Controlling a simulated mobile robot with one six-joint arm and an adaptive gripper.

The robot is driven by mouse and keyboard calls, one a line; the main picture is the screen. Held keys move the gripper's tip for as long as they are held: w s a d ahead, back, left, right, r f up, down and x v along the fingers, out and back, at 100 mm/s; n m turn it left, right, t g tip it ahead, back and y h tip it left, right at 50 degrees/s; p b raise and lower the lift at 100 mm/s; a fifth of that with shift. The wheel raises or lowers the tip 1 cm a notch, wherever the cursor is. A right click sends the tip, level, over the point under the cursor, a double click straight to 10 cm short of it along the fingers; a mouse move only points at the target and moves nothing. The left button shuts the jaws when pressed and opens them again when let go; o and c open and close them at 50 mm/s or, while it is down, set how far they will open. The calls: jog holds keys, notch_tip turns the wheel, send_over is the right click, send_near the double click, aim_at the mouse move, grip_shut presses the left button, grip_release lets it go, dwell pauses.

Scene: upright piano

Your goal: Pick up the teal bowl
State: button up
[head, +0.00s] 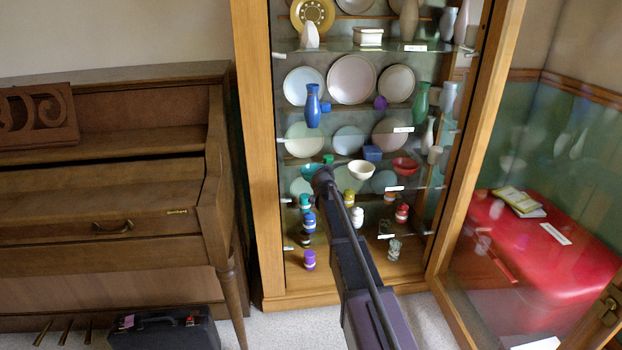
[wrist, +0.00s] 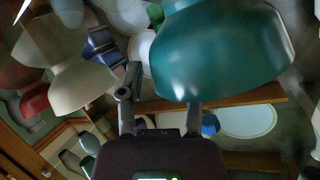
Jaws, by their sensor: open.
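The teal bowl (wrist: 225,50) fills the upper right of the wrist view, very close to the camera. In the head view the teal bowl (head: 308,170) is on a glass shelf of the cabinet, partly hidden by my gripper (head: 321,176). My gripper (wrist: 162,90) is open and empty between its fingers. The right finger's upper end meets the bowl's outline in the wrist view; I cannot tell whether they touch. The left finger is apart from the bowl.
A cream bowl (head: 361,170) and a red bowl (head: 405,166) stand right of the teal bowl. Plates lean behind, and vases (head: 313,106) and small jars crowd other shelves. The glass door (head: 520,200) stands open at right.

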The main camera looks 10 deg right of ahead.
grip_shut()
jog(key=shift+r, duration=0.1)
dwell(0.3)
notch_tip(320, 180, up, 3)
jog(key=p, duration=0.3)
jog(key=shift+r+p, duration=0.2)
jog(key=shift+p, duration=0.1)
jog(key=s+a, duration=0.3)
jog(key=s, duration=0.4)
jog(key=s+a+r+p, duration=0.1)
jog(key=s+a, duration=0.2)
jog(key=s, duration=0.4)
jog(key=shift+s+a+r, duration=0.2)
jog(key=shift+a, duration=0.2)
